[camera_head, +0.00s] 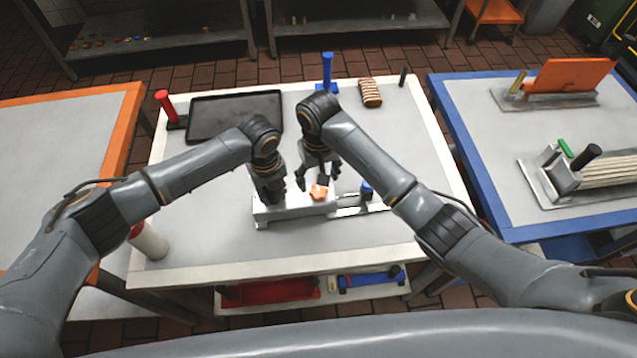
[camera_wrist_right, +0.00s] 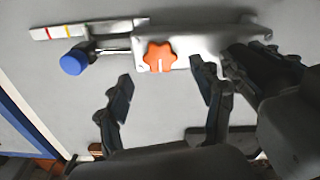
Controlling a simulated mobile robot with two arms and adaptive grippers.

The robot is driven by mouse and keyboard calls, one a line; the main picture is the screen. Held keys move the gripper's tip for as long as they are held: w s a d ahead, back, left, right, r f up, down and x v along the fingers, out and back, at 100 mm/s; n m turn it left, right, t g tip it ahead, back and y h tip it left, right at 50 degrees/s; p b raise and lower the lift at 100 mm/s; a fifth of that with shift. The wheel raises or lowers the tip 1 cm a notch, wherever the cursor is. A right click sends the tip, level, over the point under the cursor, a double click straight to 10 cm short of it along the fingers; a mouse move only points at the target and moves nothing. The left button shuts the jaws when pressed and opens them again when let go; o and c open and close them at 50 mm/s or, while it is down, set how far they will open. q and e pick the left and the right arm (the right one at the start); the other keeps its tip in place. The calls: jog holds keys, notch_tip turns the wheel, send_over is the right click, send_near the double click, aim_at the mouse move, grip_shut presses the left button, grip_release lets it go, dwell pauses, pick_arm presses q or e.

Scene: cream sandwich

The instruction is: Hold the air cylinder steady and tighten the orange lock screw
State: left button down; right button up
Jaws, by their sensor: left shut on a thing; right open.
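The air cylinder (camera_head: 295,212) is a pale metal body lying on the middle table, with a rod and a blue knob (camera_head: 366,189) toward its right end. The orange lock screw (camera_head: 319,192) is a lobed knob on its near side; it shows fully in the right wrist view (camera_wrist_right: 159,56). My left gripper (camera_head: 268,198) is shut on the cylinder body left of the screw, its fingertips partly hidden. My right gripper (camera_head: 318,180) is open above the screw. In the right wrist view its two fingers (camera_wrist_right: 163,88) stand apart, with the screw beyond the gap, apparently not touched.
A black tray (camera_head: 235,117), a red-handled tool (camera_head: 166,106), a blue stand (camera_head: 327,72) and a striped brown item (camera_head: 370,92) lie at the back of the table. The table's front right is clear.

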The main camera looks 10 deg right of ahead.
notch_tip(320, 180, up, 8)
dwell(0.5)
pick_arm(q)
jog(key=c, duration=0.9)
grip_release()
notch_tip(320, 180, up, 9)
jog(key=p, duration=0.8)
jog(key=shift+r, duration=0.1)
pick_arm(e)
notch_tip(320, 180, up, 8)
send_over(318, 190)
jog(key=shift+r, duration=0.1)
